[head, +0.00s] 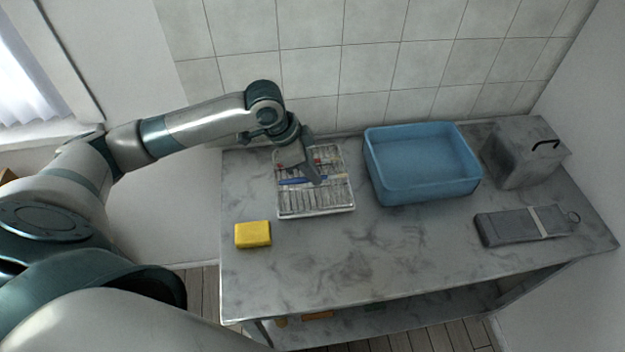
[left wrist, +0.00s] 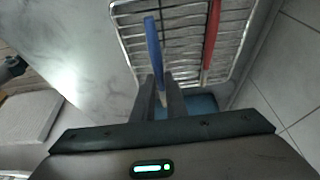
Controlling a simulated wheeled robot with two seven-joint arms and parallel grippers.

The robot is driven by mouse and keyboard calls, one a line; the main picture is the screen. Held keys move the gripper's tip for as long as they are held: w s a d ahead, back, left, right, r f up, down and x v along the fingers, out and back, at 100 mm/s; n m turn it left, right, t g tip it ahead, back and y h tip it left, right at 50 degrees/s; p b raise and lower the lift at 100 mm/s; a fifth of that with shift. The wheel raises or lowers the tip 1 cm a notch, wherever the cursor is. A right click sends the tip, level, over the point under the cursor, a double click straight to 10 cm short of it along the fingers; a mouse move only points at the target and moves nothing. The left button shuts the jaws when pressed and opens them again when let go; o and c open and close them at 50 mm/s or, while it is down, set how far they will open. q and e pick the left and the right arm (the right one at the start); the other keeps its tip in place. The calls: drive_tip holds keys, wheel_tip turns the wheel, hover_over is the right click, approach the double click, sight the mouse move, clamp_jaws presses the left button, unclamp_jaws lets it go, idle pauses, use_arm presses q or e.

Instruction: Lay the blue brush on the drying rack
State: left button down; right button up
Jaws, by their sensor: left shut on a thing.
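The drying rack (head: 314,210) is a wire rack in a pale frame on the left part of the marble table. The blue brush (head: 291,181) shows over the rack in the head view, lying roughly crosswise. My left gripper (head: 316,181) is over the rack and shut on the brush. In the left wrist view the blue handle (left wrist: 152,48) runs out from between my two fingers (left wrist: 160,100), over the wires (left wrist: 180,30). I cannot tell whether the brush touches the wires. My right gripper is not in view.
A red-handled thing (left wrist: 211,35) lies at the rack beside the brush. A blue tub (head: 425,190) stands right of the rack. A yellow sponge (head: 253,234) lies front left. A grey box (head: 522,160) and a flat grey tool (head: 520,226) are at the right. The front middle is clear.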

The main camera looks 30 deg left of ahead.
use_arm(q)
wheel_tip(320, 180, down, 4)
drive_tip(key=shift+r+p, duration=0.25)
drive_tip(key=shift+p, duration=0.35)
drive_tip(key=shift+f, duration=0.15)
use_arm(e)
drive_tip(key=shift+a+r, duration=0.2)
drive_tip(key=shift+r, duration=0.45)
use_arm(q)
drive_tip(key=shift+f, duration=0.2)
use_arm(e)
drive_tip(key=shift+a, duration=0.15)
use_arm(q)
drive_tip(key=c, duration=1.8)
unclamp_jaws()
drive_tip(key=shift+s+f, duration=0.1)
drive_tip(key=shift+o, duration=0.2)
